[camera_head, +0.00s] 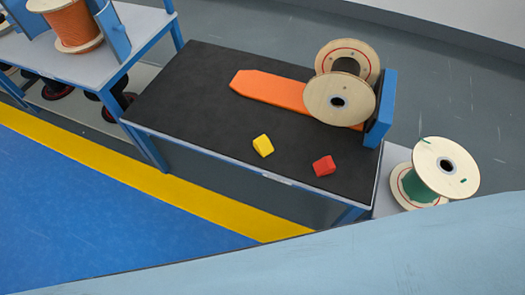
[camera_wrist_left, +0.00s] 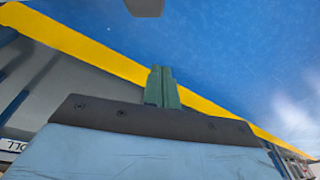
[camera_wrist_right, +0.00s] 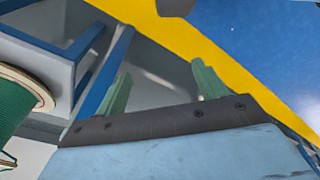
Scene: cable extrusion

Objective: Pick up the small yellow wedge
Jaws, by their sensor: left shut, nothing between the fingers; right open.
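The small yellow wedge (camera_head: 263,145) lies on the black top of the table (camera_head: 190,100), near its front edge. A red wedge (camera_head: 324,166) lies to its right, apart from it. Neither gripper shows in the head view. In the left wrist view my left gripper (camera_wrist_left: 161,72) has its green fingers together with nothing between them, over the floor. In the right wrist view my right gripper (camera_wrist_right: 160,80) has its green fingers spread apart and empty. Neither wrist view shows the wedge.
An orange ramp (camera_head: 270,91) leads to a wooden spool (camera_head: 340,98) by a blue end plate (camera_head: 381,108). A green-wound spool (camera_head: 447,167) stands right of the table, and another shows in the right wrist view (camera_wrist_right: 20,110). A shelf (camera_head: 75,65) with an orange spool stands left.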

